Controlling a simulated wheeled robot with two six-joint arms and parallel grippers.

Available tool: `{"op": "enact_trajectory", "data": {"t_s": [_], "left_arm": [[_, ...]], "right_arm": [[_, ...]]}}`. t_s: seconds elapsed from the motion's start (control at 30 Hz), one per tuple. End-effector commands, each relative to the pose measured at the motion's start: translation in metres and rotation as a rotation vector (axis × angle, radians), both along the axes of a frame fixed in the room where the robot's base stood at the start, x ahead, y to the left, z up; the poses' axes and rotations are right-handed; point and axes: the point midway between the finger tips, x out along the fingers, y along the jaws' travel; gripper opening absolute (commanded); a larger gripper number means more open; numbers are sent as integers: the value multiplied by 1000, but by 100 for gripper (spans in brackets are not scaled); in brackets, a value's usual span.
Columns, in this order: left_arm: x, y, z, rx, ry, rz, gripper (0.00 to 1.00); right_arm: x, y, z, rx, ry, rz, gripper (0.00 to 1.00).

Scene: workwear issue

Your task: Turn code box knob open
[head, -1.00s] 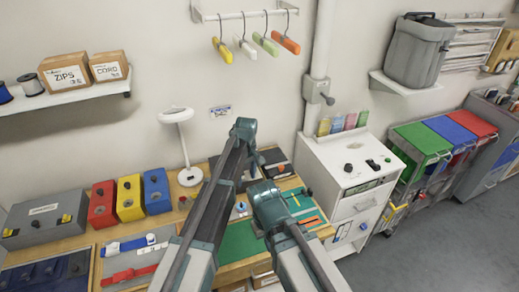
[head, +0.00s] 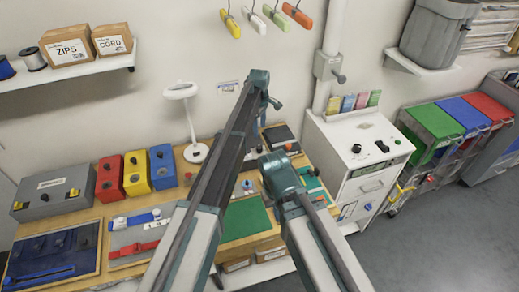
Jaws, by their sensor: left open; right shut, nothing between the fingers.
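I cannot tell for sure which object is the code box. A grey box (head: 52,190) with a label and yellow latches sits at the bench's left end. Red (head: 109,180), yellow (head: 136,174) and blue (head: 161,167) boxes stand beside it. A white cabinet (head: 360,165) at the right has a black knob (head: 356,148) on top. My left gripper (head: 274,101) is raised over the back of the bench, open, apart from all boxes. My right gripper (head: 308,172) is lower, over the bench's right part, shut and empty. My arm links partly hide both.
The wooden bench holds a blue tool tray (head: 52,255), a green mat (head: 246,218) and a white lamp (head: 190,120). A shelf (head: 70,72) with cartons is at upper left. Coloured bins (head: 437,125) stand at right. Grey floor (head: 450,235) is clear at lower right.

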Motion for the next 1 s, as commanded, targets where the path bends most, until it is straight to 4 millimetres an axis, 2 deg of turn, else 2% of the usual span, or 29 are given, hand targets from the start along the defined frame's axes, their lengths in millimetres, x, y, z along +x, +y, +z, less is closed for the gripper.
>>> {"op": "enact_trajectory", "data": {"t_s": [0.03, 0.6, 0.8, 1.0], "left_arm": [[0, 0, -14, 0, 0, 0, 68], [0, 0, -93, 0, 0, -1, 68], [0, 0, -107, 0, 0, -1, 68], [0, 0, -106, 0, 0, -1, 68]], "right_arm": [[0, 0, -14, 0, 0, 2, 0], [0, 0, -93, -2, 0, 8, 0], [0, 0, -107, -2, 0, 7, 0], [0, 0, -106, -2, 0, 7, 0]]}}
